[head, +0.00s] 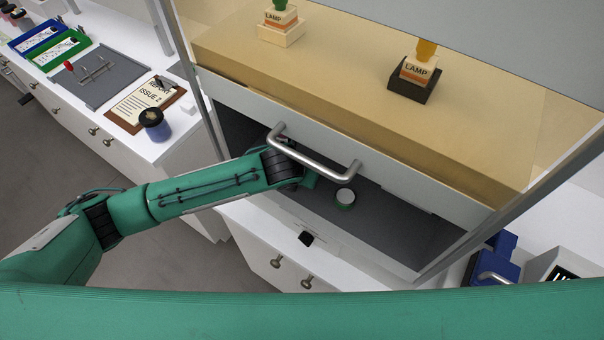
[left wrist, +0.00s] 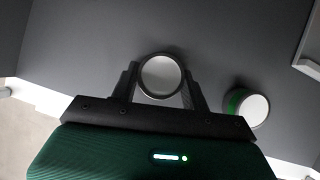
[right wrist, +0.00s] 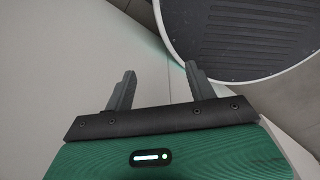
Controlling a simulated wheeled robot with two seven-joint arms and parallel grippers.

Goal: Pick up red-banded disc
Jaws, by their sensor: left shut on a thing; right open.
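My left gripper (left wrist: 158,82) is shut on a round disc (left wrist: 161,74) with a white top and a dark grey rim, over a dark grey floor. The colour of this disc's band cannot be seen. A green-banded disc (left wrist: 247,107) with a white top stands apart to its right; it also shows in the head view (head: 345,198). In the head view, my left arm reaches under the cabinet's metal handle, and the held disc is hidden. My right gripper (right wrist: 158,86) is open and empty, away from the discs.
A white front panel with a metal handle (head: 312,152) hangs over the dark cabinet floor (head: 400,228). Two lamp blocks (head: 281,32) (head: 416,71) stand on the tan shelf above. A clipboard (head: 146,103) and a dark-lidded jar (head: 154,124) are on the left counter. Blue boxes (head: 490,268) are at right.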

